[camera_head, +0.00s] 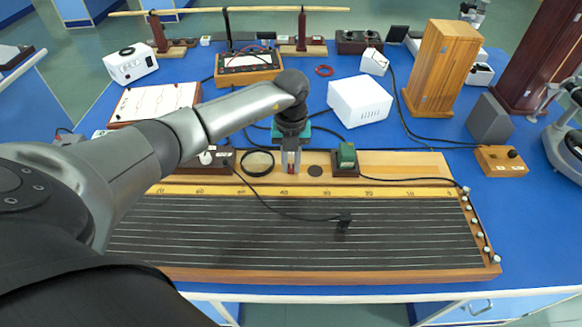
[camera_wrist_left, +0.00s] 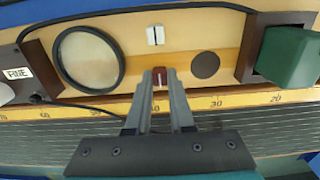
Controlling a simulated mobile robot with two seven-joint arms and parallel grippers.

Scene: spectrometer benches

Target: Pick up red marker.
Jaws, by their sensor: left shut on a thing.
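The red marker (camera_wrist_left: 158,76) is a small red piece between my left fingertips in the left wrist view, over the wooden strip of the long wire board (camera_head: 300,235). In the head view a bit of red shows at the fingertips too. My left gripper (camera_head: 291,166) points down at the back part of the board and is shut on the red marker. Its fingers hide part of the marker. I cannot tell whether the marker still touches the board. My right gripper is not in view.
A black-rimmed round glass (camera_wrist_left: 88,58) is left of the fingers, and a dark disc (camera_wrist_left: 205,65) is right of them. A green block (camera_head: 347,154) stands farther right. A white box (camera_head: 359,101) is behind. Black cables cross the board.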

